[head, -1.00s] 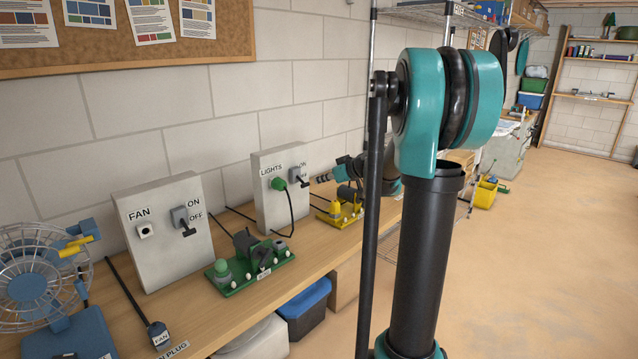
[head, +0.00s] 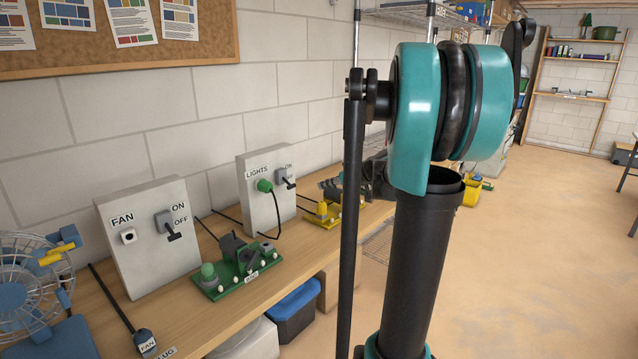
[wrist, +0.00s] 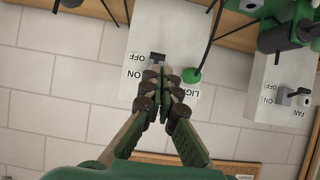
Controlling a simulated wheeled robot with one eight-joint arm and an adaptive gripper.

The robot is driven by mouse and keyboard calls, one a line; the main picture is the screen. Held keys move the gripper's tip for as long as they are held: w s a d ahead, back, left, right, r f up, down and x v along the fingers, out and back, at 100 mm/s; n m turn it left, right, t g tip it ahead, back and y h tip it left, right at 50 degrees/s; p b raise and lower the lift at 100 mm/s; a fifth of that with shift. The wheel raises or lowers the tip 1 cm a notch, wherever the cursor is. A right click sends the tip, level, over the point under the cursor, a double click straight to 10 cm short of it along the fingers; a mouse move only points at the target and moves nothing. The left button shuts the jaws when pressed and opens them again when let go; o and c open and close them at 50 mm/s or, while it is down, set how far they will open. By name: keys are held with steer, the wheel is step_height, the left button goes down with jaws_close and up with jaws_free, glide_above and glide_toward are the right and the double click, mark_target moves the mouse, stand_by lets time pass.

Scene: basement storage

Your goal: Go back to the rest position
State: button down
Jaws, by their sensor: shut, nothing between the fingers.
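My gripper (wrist: 158,72) shows in the wrist view with its fingers together and nothing between them. It points toward the grey LIGHTS box (wrist: 218,50), which stands behind the fingertips in that view. In the head view the LIGHTS box (head: 265,198) stands on the bench against the wall. A green plug (head: 265,186) sits in its front, and its dark switch lever (head: 290,184) points downward.
The wooden bench (head: 190,318) also holds a grey FAN box (head: 150,240), a wire fan (head: 30,285), a green device (head: 235,268) and a yellow device (head: 322,213). A blue-lidded bin (head: 296,305) is below. The floor (head: 520,270) at right is open.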

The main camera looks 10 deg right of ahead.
steer(key=s+a+f+m+g+h, duration=0.2)
steer(key=s+a+f, duration=0.1)
steer(key=s+f, duration=0.4)
steer(key=s+a+f+m+g+h, duration=0.1)
steer(key=s+a+f+g, duration=0.15)
steer(key=s+f, duration=0.5)
steer(key=s+d+f+m+h, duration=0.1)
steer(key=s+f+m+h, duration=0.1)
steer(key=s, duration=0.6)
steer(key=s+d+f+m+g+h, duration=0.1)
steer(key=s+f+m+h, duration=0.1)
steer(key=s+f, duration=0.3)
steer(key=s, duration=0.3)
steer(key=shift+d, duration=0.3)
